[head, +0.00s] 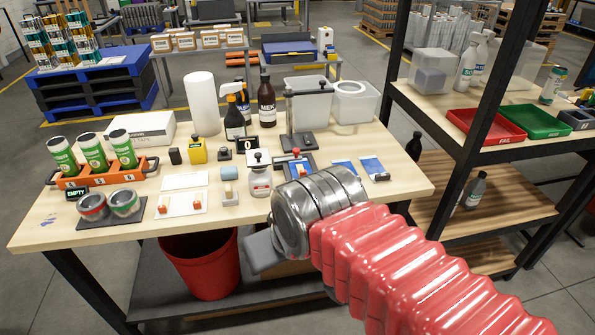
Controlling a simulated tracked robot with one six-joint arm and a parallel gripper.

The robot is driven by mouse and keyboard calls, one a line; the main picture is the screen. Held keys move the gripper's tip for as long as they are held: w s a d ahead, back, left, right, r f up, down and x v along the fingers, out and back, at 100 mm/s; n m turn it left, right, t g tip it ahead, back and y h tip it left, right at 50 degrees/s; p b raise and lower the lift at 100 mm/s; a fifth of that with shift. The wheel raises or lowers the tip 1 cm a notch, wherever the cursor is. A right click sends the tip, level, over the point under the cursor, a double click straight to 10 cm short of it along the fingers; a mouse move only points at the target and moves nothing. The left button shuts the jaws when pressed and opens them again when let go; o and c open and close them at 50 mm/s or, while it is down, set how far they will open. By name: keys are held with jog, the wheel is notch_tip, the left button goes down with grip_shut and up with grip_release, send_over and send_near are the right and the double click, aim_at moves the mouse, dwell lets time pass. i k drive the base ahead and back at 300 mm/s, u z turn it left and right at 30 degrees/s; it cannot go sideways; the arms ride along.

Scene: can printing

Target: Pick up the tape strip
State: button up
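I cannot single out the tape strip for certain. A white card (181,209) on the table's front left bears small white and orange pieces. Small blue-grey marks (52,219) lie near the table's left corner.
An orange rack (73,181) holds three green cans. Brown bottles, tubs and a white roll (202,104) stand behind. A red bin (207,266) is below.

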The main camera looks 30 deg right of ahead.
aim_at(302, 172)
jog(key=i, duration=0.95)
jog(key=z, duration=0.05)
